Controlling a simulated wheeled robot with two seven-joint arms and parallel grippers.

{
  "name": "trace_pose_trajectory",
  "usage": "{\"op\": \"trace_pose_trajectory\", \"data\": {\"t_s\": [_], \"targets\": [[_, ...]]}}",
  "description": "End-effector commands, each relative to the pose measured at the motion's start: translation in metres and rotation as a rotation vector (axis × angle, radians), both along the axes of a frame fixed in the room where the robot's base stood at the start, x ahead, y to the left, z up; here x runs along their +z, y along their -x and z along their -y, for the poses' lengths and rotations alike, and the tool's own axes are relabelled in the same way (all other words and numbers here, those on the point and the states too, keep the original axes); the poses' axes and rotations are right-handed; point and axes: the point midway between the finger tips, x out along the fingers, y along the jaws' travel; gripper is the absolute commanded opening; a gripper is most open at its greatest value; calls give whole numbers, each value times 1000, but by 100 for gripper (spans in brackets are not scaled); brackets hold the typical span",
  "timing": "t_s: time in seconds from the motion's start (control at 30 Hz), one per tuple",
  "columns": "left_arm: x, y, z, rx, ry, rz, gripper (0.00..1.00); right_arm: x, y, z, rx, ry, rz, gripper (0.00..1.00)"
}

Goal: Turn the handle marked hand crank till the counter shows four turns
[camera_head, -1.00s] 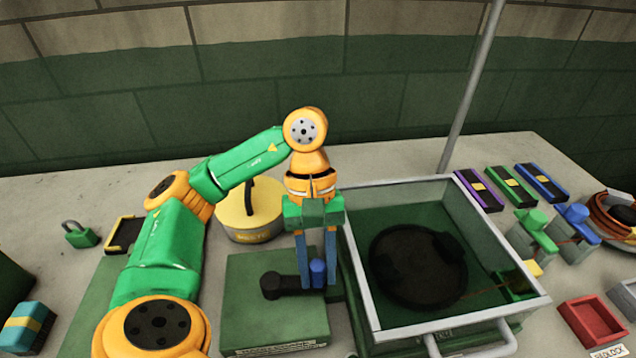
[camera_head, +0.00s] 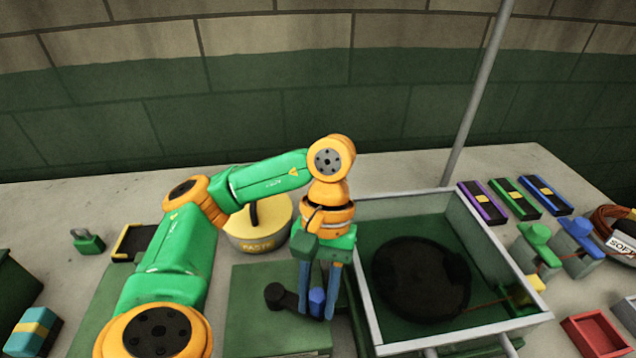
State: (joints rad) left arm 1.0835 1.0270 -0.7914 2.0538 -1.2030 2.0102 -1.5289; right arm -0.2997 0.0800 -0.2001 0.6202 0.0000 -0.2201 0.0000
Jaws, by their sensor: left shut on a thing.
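The hand crank has a black hub and arm (camera_head: 282,298) and an upright blue knob (camera_head: 317,302). It sits on a green box (camera_head: 262,335) at the front centre, with the knob to the right of the hub and slightly nearer to me. My left gripper (camera_head: 317,312) reaches down from above and is shut on the blue knob, its blue fingers on either side. The fingers partly hide the knob and the crank arm. No readable counter shows. My right gripper is not in view.
A grey-walled tray (camera_head: 455,338) with a dark round thing (camera_head: 420,278) stands close right of the crank. A yellow paste pot (camera_head: 262,243) is behind. A padlock (camera_head: 88,241) lies left; coloured blocks (camera_head: 513,198) and a red bin (camera_head: 592,335) are right.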

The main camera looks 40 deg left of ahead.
Motion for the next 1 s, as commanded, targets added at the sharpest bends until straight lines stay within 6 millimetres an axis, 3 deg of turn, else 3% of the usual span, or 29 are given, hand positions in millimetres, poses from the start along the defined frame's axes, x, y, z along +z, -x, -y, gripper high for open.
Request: {"op": "trace_pose_trajectory", "data": {"t_s": [0.2,0.23,0.3,0.33,0.67,1.0], "targets": [[0,0,1,-1,3,-2,0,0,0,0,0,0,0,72],[0,0,1,-1,3,-2,42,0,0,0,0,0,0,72],[0,0,0,-1,2,-1,61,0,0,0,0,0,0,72],[0,0,0,0,2,-1,64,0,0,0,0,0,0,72],[4,-1,-1,1,0,0,64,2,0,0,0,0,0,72],[59,-20,-11,3,0,2,64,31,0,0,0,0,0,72]]}}
